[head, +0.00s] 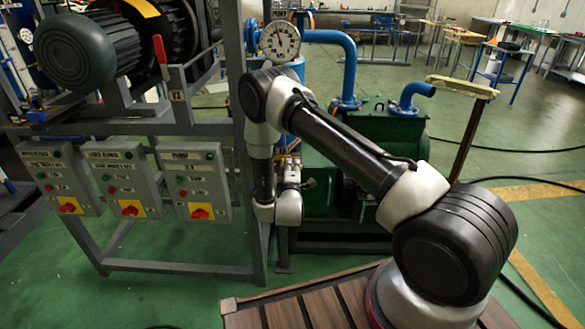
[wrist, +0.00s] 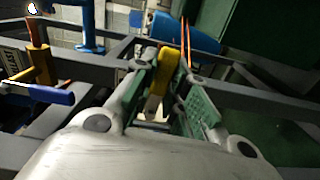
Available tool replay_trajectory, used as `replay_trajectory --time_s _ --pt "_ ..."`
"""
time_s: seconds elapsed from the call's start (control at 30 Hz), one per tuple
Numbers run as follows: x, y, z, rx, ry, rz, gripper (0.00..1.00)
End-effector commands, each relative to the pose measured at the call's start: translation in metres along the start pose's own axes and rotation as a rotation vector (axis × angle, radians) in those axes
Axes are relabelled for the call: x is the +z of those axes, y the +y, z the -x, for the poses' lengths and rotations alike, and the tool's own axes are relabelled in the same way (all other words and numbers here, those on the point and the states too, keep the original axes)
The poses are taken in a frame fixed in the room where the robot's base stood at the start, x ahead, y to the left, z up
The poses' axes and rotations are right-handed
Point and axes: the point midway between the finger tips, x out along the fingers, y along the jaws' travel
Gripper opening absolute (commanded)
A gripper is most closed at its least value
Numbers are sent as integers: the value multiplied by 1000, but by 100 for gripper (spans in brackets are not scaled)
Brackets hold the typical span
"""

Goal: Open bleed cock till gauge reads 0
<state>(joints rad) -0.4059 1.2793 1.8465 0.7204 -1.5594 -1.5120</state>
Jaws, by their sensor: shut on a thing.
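The round white gauge (head: 280,41) stands above the frame in the head view. Its dark needle points up and slightly left; the numbers are too small to read. In the wrist view my gripper (wrist: 166,72) has its green-padded fingers closed around a yellow handle (wrist: 165,58). The handle looks like the bleed cock's lever, but the cock's body is hidden behind the fingers. In the head view my gripper is small and partly hidden near the green machine, below the gauge.
A blue-handled valve (wrist: 45,93) is left of my gripper in the wrist view. Grey frame bars cross around it. In the head view a blue pipe (head: 345,60) and the green machine (head: 385,130) stand behind my arm. Control boxes (head: 195,180) hang at the left.

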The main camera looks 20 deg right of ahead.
Motion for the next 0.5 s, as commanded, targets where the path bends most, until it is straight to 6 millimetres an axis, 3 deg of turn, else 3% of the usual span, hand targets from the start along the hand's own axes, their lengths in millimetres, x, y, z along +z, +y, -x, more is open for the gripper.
replay_trajectory --time_s 0.03,0.13,0.5 --pt "0 -2 1 -5 2 3 18" --pt "0 -2 1 -4 1 2 37" --pt "0 -1 4 -2 1 0 38"
